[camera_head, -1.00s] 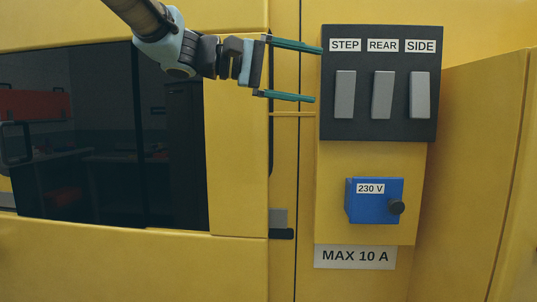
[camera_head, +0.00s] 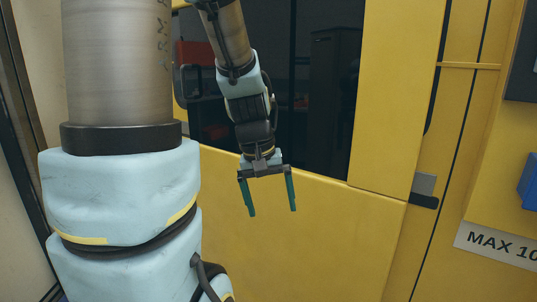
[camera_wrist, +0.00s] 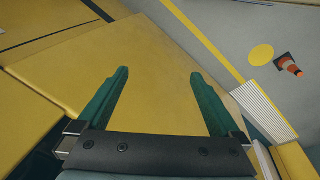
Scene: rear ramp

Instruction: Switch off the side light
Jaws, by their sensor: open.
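The side light switch is outside both current views. Only a dark edge of the switch panel (camera_head: 523,65) shows at the far right of the head view, with no switch or label on the visible part. My gripper (camera_head: 271,213) hangs fingers down in front of the yellow body below the dark window, well left of the panel. Its two green fingers are apart with nothing between them, as the wrist view (camera_wrist: 158,74) also shows. Whether the side light is on cannot be seen.
A blue socket box (camera_head: 528,182) and a MAX 10 A label (camera_head: 497,244) are cut off at the right. A dark window (camera_head: 325,90) is behind my arm. The wrist view shows an orange cone (camera_wrist: 289,65) and a striped grating (camera_wrist: 258,112) on the grey floor.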

